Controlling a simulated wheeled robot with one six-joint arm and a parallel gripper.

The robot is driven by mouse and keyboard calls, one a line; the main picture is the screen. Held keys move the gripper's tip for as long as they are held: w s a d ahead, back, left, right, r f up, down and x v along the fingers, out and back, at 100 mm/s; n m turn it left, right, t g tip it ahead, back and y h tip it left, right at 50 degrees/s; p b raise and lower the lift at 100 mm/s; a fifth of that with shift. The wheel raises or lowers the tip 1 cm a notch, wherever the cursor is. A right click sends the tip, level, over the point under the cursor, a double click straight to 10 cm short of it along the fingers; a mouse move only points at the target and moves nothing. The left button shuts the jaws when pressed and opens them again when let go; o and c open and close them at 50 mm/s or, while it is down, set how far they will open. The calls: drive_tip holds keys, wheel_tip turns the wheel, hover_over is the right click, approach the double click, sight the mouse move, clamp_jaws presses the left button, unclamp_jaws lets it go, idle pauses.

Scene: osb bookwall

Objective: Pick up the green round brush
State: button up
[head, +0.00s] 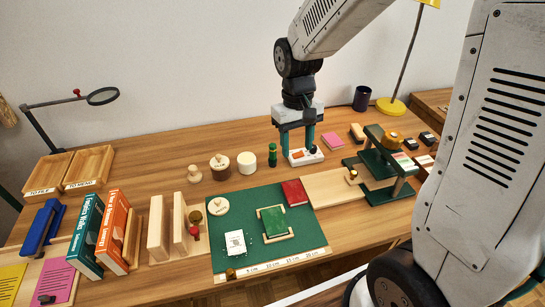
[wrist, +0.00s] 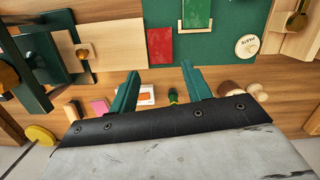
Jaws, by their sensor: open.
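The green round brush (head: 272,155) appears to be the small upright green piece with a pale band on the table, just left of my gripper. In the wrist view it (wrist: 173,96) shows partly, between the bases of my fingers and close to the gripper's dark edge. My gripper (head: 299,150) points down with its two green fingers apart and nothing between them. In the head view it hangs over a white tray with an orange piece (head: 304,156); I cannot tell the exact height. The wrist view shows both open fingers (wrist: 160,70).
A white jar (head: 246,163) and a wooden-lidded pot (head: 220,168) stand left of the brush. A green mat (head: 262,253) with a red book (head: 294,193) lies in front. A green press (head: 382,160) stands to the right, near a pink pad (head: 332,140).

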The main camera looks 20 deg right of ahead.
drive_tip(key=t, duration=0.1)
approach(273, 145)
drive_tip(key=s+f, duration=0.5)
drive_tip(key=w+t, duration=0.1)
drive_tip(key=w, duration=0.2)
drive_tip(key=shift+w+r+t, duration=0.2)
drive_tip(key=shift+w+t, duration=0.15)
drive_tip(key=shift+t, duration=0.05)
drive_tip(key=f, duration=0.5)
drive_tip(key=w+f, duration=0.1)
drive_tip(key=f, duration=0.1)
drive_tip(key=shift+f, duration=0.35)
clamp_jaws()
